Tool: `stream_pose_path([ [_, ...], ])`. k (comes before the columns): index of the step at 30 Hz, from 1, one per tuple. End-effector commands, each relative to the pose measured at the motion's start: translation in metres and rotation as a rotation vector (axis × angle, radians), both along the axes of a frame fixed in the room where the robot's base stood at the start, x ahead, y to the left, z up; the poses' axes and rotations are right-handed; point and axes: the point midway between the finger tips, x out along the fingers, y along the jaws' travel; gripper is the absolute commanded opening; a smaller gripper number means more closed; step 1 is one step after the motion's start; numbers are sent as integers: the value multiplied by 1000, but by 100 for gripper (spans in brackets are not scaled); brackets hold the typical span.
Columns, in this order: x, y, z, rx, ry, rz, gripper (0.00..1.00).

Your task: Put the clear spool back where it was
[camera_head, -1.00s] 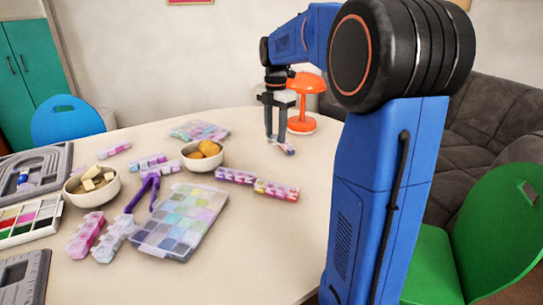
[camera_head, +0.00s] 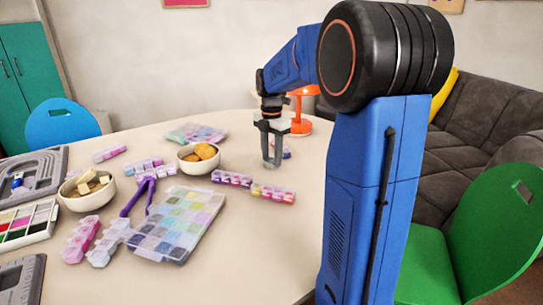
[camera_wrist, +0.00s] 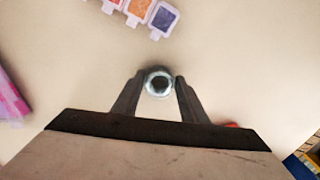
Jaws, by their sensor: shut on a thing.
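The clear spool (camera_wrist: 158,83) shows end-on in the wrist view as a pale ring with a dark centre. It sits between the two fingertips of my gripper (camera_wrist: 160,79), which is shut on it. In the head view my gripper (camera_head: 272,163) points down over the far right part of the table, to the right of the bowl of round orange-brown pieces (camera_head: 190,165). The spool cannot be made out there. I cannot tell whether the spool touches the table.
A bead strip (camera_head: 272,193) lies just in front of my gripper. A small purple item (camera_head: 287,152) and an orange lamp (camera_head: 300,127) stand behind it. A large bead box (camera_head: 178,222) lies left of centre. The table's front right is clear.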

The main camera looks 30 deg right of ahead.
Motion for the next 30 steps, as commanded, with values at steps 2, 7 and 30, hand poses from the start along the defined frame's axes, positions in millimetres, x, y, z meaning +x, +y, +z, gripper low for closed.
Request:
stream_pose_path([
  [2, 0, 0, -2, 0, 0, 0, 15],
  [7, 0, 0, -2, 0, 0, 0, 58],
  [30, 1, 0, 78, -1, -3, 0, 58],
])
